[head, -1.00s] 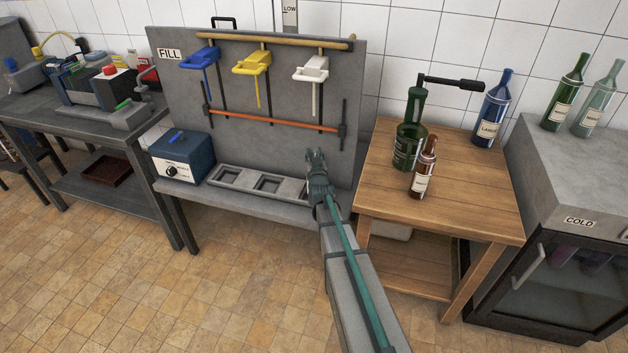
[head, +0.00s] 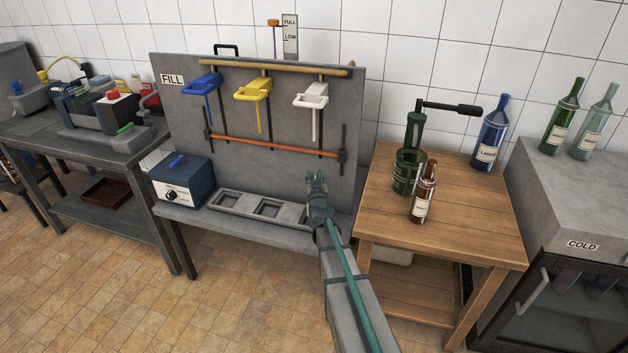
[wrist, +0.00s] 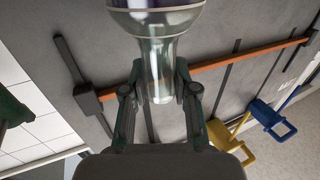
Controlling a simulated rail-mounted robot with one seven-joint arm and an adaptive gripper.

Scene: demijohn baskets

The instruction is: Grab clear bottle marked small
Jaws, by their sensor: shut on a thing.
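In the wrist view, a clear glass bottle (wrist: 158,60) sits between the fingers of my gripper (wrist: 158,95). The fingers are shut on its narrow neck, and its wider body runs out of the top of the picture. No label on it is readable. In the head view, my gripper (head: 317,182) is in front of the grey filling panel, near its right side. The held bottle cannot be made out there. A pale greenish clear bottle (head: 594,125) with a label stands on the grey cold cabinet at the far right; its writing is too small to read.
The wooden table (head: 480,230) holds a dark green corking bottle (head: 408,170), a brown bottle (head: 424,195) and a blue bottle (head: 490,135). A green bottle (head: 560,120) stands on the cold cabinet (head: 545,190). The filling bench has a tray (head: 225,202) and a blue box (head: 180,183).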

